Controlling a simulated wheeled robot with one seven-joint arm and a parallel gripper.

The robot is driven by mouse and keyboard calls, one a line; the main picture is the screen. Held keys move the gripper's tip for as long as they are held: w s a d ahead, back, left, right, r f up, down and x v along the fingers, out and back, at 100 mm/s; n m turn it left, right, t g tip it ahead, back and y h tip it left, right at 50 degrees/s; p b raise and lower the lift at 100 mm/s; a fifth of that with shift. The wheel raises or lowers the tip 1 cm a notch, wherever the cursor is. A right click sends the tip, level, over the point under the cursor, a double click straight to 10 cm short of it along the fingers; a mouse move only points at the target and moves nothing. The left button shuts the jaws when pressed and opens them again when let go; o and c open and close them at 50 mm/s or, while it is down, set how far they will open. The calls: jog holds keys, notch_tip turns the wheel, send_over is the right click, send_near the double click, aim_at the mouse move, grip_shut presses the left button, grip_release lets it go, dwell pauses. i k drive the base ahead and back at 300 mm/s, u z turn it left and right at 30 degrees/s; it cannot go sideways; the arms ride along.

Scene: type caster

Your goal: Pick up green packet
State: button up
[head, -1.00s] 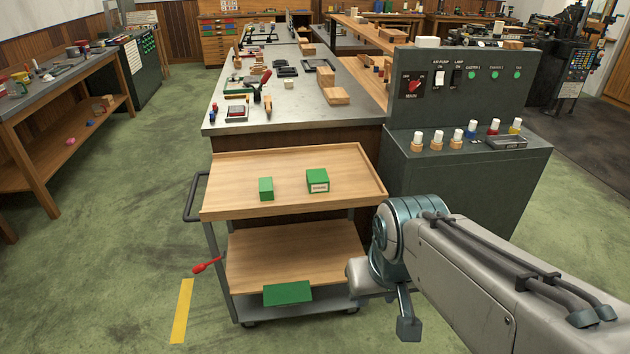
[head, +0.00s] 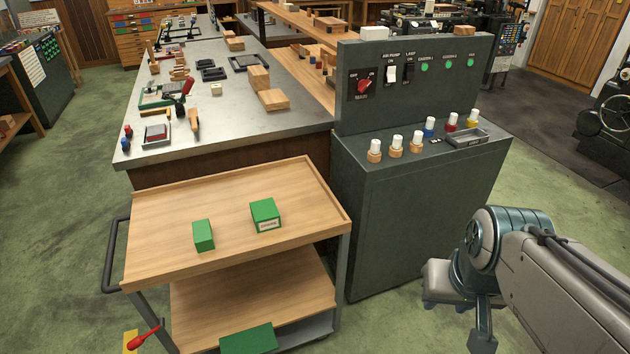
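Three green items are on a wooden cart, and I cannot tell which one is the packet. A small plain green block (head: 203,235) stands on the top shelf (head: 165,255). A green box (head: 265,214) with a white label on its front sits to its right, apart from it. A flat green piece (head: 248,340) lies at the front of the lower shelf (head: 205,308), cut by the picture's bottom edge. My arm shows at the lower right, clear of the cart.
A grey control cabinet (head: 400,215) stands just right of the cart, with capped bottles on its ledge. A metal-topped workbench (head: 215,110) is behind the cart. A red-handled tool (head: 143,338) is near the cart's lower left. Green floor is open at left and right.

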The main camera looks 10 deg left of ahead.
aim_at(265, 213)
jog(key=z, duration=0.15)
jog(key=i, duration=0.65)
jog(key=u, duration=0.8)
jog(key=i, duration=0.65)
jog(key=u, duration=0.75)
